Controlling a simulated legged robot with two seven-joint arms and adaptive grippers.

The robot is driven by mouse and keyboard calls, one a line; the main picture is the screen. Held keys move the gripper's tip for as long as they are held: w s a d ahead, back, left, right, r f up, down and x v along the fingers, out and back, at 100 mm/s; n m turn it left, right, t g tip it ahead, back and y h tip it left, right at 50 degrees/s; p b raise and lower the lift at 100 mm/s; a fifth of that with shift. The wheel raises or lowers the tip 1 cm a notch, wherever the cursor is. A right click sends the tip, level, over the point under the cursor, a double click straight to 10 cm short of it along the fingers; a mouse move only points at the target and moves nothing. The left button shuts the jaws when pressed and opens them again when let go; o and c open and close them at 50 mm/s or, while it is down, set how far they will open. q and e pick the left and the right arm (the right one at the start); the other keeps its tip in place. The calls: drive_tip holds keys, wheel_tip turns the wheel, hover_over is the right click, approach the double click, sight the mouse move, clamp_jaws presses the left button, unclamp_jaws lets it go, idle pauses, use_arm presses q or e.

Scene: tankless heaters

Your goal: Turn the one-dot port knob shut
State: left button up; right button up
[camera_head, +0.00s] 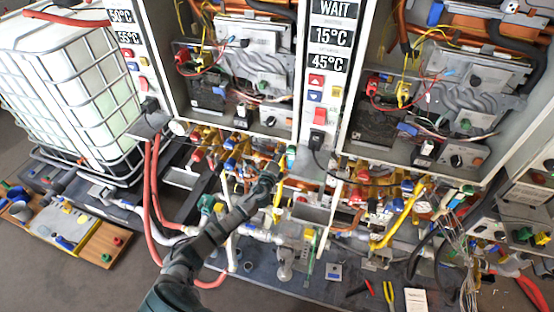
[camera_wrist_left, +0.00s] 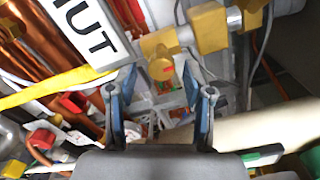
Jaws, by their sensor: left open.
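My left gripper (camera_head: 270,180) reaches in from the bottom of the head view to the crowded pipes and valves below the heater cabinets. In the left wrist view its two blue-padded fingers (camera_wrist_left: 162,90) are apart with nothing held between them. A yellow knob with a red-orange face (camera_wrist_left: 161,67) stands just beyond the gap between the fingertips. A white sign (camera_wrist_left: 92,30) ending in "HUT" is beside it at upper left. No dot marks can be made out, so I cannot tell which knob is the one-dot port knob. My right gripper is not seen.
Yellow fittings sit on a metal pipe (camera_wrist_left: 230,25) close above the fingers. Open heater cabinets (camera_head: 240,75) stand above the valves. A caged white tank (camera_head: 75,90) is at left, with red hoses (camera_head: 152,200) near my arm. Pliers (camera_head: 389,293) lie on the floor mat.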

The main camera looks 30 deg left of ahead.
use_arm(q)
drive_tip(key=v, duration=1.1)
drive_tip(key=shift+s+d, duration=0.25)
drive_tip(key=shift+s, duration=0.05)
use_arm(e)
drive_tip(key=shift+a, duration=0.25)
use_arm(q)
drive_tip(key=shift+a+f, duration=0.15)
drive_tip(key=shift+f, duration=0.05)
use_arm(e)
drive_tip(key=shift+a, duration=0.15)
